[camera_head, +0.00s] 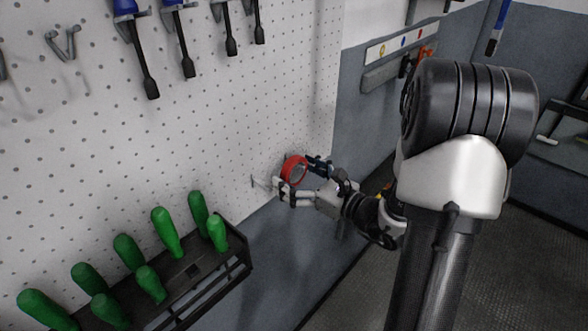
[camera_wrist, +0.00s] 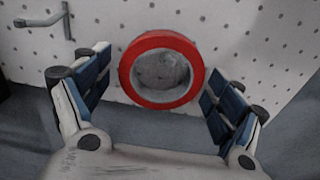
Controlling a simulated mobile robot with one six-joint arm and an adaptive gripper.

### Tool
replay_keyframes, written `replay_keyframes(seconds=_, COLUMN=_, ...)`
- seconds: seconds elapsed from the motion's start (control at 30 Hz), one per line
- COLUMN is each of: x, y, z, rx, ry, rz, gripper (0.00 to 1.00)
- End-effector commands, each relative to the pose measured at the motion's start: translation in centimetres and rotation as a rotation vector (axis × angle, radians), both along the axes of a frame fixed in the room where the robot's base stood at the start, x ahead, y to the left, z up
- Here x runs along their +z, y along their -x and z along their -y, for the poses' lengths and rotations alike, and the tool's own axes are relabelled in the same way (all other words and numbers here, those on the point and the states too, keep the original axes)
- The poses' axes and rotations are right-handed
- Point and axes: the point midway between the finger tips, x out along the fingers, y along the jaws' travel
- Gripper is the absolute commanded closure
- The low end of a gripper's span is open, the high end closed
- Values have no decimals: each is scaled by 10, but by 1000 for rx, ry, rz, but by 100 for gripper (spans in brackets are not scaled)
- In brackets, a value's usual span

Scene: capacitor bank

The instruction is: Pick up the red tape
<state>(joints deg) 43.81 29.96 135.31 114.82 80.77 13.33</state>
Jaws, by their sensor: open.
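The red tape (camera_head: 294,169) is a ring at the white pegboard, near its lower right part in the head view. In the wrist view the red tape (camera_wrist: 134,84) shows face-on, with a grey centre, upper middle of the picture. My gripper (camera_head: 301,178) is at the tape, with its fingers on either side of it. In the wrist view my gripper (camera_wrist: 158,92) is open, and gaps show between the tape and both finger pads. What holds the tape up is hidden behind it.
An empty metal hook (camera_wrist: 42,20) sticks out of the pegboard (camera_head: 200,120) left of the tape. A black rack (camera_head: 205,277) with several green-handled tools stands at lower left. Blue-handled tools (camera_head: 180,40) hang above. Grey wall lies below the board.

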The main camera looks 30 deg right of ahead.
Motion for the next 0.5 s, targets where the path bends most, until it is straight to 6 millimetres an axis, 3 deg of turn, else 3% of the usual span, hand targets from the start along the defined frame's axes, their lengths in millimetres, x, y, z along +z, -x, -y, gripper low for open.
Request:
replay_keyframes(seconds=0.3, x=-1, y=-8, z=-3, rx=-1, ry=-1, rz=0, gripper=14)
replay_keyframes(seconds=0.5, x=-1, y=-7, z=-3, rx=-1, ry=-1, rz=0, gripper=26)
